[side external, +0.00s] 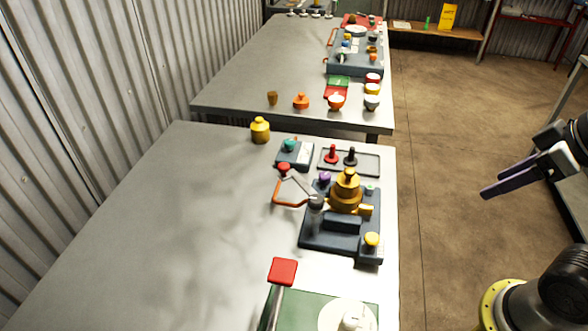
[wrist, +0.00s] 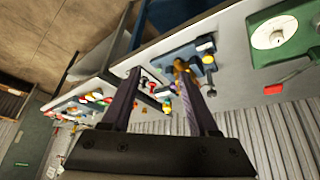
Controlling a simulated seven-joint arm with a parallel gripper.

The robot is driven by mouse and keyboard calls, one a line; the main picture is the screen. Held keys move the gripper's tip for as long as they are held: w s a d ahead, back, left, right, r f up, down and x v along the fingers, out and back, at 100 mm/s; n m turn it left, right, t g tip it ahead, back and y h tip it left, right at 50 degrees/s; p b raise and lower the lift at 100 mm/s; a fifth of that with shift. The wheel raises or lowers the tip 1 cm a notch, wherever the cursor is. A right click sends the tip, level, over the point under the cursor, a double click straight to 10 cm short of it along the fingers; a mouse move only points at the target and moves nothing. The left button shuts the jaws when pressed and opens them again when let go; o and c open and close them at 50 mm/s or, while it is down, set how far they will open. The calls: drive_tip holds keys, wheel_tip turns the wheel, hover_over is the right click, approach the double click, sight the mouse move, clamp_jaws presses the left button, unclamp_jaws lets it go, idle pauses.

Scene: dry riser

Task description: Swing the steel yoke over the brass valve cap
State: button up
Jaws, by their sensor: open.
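The brass valve cap (side external: 346,187) stands upright on a dark blue base (side external: 321,238) near the right edge of the near table. A steel yoke (side external: 296,183) with an orange-red bar and a red knob (side external: 283,168) sticks out to the left of the cap, apart from its top. It seems to join a grey post (side external: 315,203) on the base. My gripper (side external: 497,184) is open and empty, off the table's right side over the floor. In the wrist view the brass cap (wrist: 180,66) shows near the right fingertip, partly hidden; the yoke is too small to make out clearly.
A yellow knob (side external: 372,240) sits on the base's front corner. Behind are a tray with red and black pegs (side external: 367,164), a teal-knobbed box (side external: 294,153) and a yellow bottle (side external: 260,131). A red-ended lever (side external: 282,272) rises in front. The table's left side is clear.

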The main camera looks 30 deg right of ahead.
drive_tip(key=w+a+r+n+y, duration=0.1)
drive_tip(key=w+a+r+n, duration=0.25)
drive_tip(key=w+r, duration=0.5)
drive_tip(key=n+g+y, duration=0.2)
drive_tip(key=n+g, duration=0.1)
drive_tip(key=n, duration=0.2)
hover_over(284, 165)
drive_tip(key=s+d, duration=0.4)
wheel_tip(284, 165, down, 6)
drive_tip(key=shift+m, duration=0.25)
drive_tip(key=x, duration=1.3)
drive_tip(key=shift+w+f, duration=0.2)
drive_tip(key=shift+f, duration=0.15)
clamp_jaws()
